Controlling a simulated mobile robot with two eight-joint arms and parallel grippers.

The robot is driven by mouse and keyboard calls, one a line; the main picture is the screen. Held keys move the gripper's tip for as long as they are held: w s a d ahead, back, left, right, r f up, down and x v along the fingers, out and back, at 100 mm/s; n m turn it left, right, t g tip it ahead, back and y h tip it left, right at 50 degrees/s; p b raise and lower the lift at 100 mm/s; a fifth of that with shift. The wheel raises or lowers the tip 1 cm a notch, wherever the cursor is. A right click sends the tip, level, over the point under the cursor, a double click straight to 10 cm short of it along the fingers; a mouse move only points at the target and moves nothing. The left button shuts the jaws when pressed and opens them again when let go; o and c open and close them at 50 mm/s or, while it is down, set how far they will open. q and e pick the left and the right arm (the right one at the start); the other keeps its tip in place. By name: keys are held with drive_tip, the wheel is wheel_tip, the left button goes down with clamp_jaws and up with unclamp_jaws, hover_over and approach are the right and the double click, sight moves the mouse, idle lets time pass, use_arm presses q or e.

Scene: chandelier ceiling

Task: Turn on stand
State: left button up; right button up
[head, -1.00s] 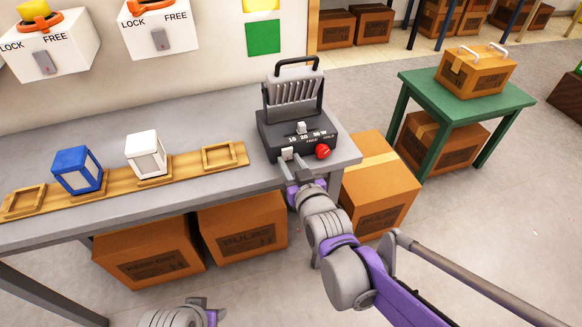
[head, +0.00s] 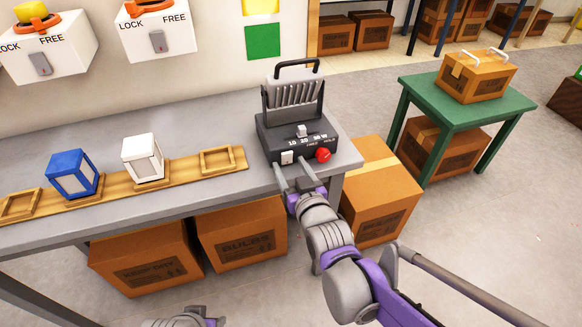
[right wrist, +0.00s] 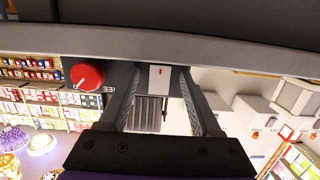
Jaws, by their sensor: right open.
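The stand (head: 262,132) is a dark box with a finned grey lamp panel (head: 294,93) and a black handle on top, at the bench's right end. Its front has a white switch (head: 287,157), a red knob (head: 323,155) and a pale slider (head: 302,131). My right gripper (head: 294,172) is open and empty just in front of the switch. In the right wrist view the switch (right wrist: 159,77) shows between the spread fingers, and the red knob (right wrist: 86,75) lies left of them. My left gripper (head: 205,319) is cut off at the bottom edge; its jaws are unclear.
A wooden rack (head: 110,184) on the grey bench (head: 215,113) holds a blue lantern (head: 72,174) and a white lantern (head: 142,158). Cardboard boxes (head: 240,235) stand under the bench, and one (head: 380,195) stands beside its right end. A green table (head: 478,112) is at right.

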use_arm(q)
drive_tip(key=shift+p+v, duration=0.9)
drive_tip(key=shift+p, duration=0.3)
use_arm(e)
drive_tip(key=v, duration=1)
drive_tip(key=shift+s, duration=0.4)
use_arm(q)
drive_tip(key=shift+w, duration=0.2)
use_arm(e)
drive_tip(key=shift+d, duration=0.15)
drive_tip(key=s+d+f+m+g+h, duration=0.2)
drive_tip(key=s+d+f+g+h, duration=0.1)
drive_tip(key=s+d+f+g, duration=0.55)
drive_tip(key=s+d+f+m+g+h, duration=0.25)
drive_tip(key=s+d+f, duration=0.45)
drive_tip(key=s, duration=0.4)
use_arm(q)
wheel_tip(320, 180, up, 27)
drive_tip(key=t+p, duration=0.1)
drive_tip(key=p, duration=2.3)
drive_tip(key=shift+w+r, duration=0.2)
drive_tip(key=shift+w, duration=0.2)
use_arm(e)
wheel_tip(320, 180, up, 26)
drive_tip(key=a, duration=0.1)
drive_tip(key=shift+w+n+t, duration=0.4)
drive_tip(key=shift+n, duration=0.05)
